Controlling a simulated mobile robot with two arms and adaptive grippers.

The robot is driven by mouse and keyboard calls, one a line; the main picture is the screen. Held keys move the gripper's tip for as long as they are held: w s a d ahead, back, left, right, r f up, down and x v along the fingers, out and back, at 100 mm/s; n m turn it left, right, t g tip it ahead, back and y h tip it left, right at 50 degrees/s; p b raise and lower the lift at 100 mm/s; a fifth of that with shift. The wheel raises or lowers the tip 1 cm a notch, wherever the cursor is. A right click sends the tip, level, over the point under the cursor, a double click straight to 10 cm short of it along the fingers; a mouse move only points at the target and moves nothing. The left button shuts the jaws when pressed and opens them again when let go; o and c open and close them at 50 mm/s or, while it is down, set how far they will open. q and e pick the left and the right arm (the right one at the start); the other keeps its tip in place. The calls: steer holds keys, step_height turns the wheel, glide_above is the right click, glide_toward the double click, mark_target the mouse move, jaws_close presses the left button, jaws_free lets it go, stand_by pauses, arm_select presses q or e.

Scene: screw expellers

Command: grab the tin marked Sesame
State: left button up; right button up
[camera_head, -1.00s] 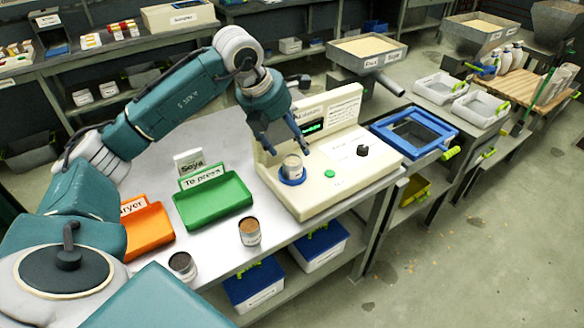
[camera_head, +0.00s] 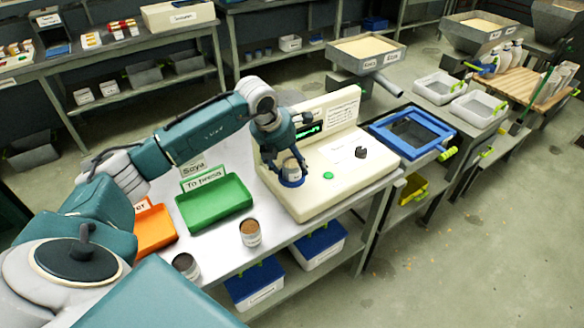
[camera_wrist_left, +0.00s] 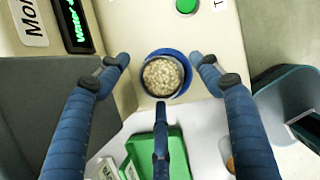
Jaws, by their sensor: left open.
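A small tin (camera_head: 291,166) stands on the blue round pan of the cream machine; its label is too small to read. In the left wrist view the tin (camera_wrist_left: 163,76) is open-topped and full of pale seeds. My left gripper (camera_head: 288,160) is around the tin from above, its fingers (camera_wrist_left: 168,85) spread open and apart from it. Two more tins stand on the metal table, one with brown contents (camera_head: 250,233) and one with dark contents (camera_head: 186,266); I cannot read their labels. My right gripper is not in view.
A green tray (camera_head: 214,203) marked "To press" and an orange tray (camera_head: 155,229) lie on the table left of the machine (camera_head: 330,175). The machine has a lit display, a green button (camera_head: 328,175) and a black knob. A blue-framed sieve (camera_head: 411,133) is to the right.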

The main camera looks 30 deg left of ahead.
arm_select(q)
steer(key=shift+r, duration=0.1)
steer(key=c, duration=1.2)
steer(key=shift+r, duration=0.1)
